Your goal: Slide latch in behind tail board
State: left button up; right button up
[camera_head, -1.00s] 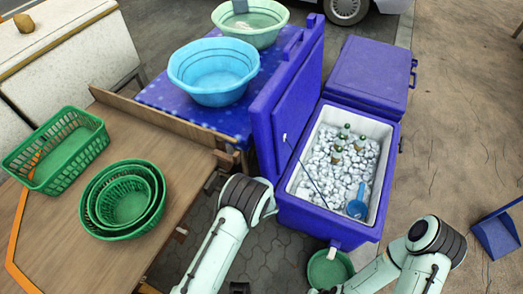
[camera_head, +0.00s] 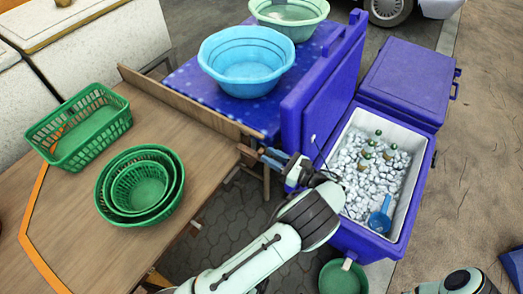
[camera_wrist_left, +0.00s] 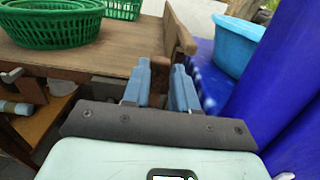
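The tail board (camera_head: 190,103) is a long upright wooden board along the far edge of the wooden table. In the left wrist view it rises at the table's end (camera_wrist_left: 180,34). A small wooden piece (camera_head: 250,153) at the board's near right end may be the latch; I cannot tell for sure. My left gripper (camera_head: 270,157) is just right of that piece, pointing toward it. My right gripper is out of view.
Green baskets (camera_head: 80,132) and nested round baskets (camera_head: 140,187) stand on the wooden table (camera_head: 70,220). A blue basin (camera_head: 245,65) sits on a blue table behind the board. The open blue cooler (camera_head: 352,235), holding ice and bottles, is close right of my left arm.

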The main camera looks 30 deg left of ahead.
aim_at(261, 150)
pick_arm(q)
jog(key=shift+w+a, duration=0.15)
jog(key=shift+a, duration=2)
grip_shut()
jog(key=a+p, duration=0.1)
jog(key=a, duration=0.3)
jog(key=shift+w+a, duration=0.1)
jog(key=shift+w, duration=0.1)
jog(key=shift+c, duration=0.2)
grip_release()
jog(key=shift+o, duration=0.2)
jog(key=shift+a, duration=0.1)
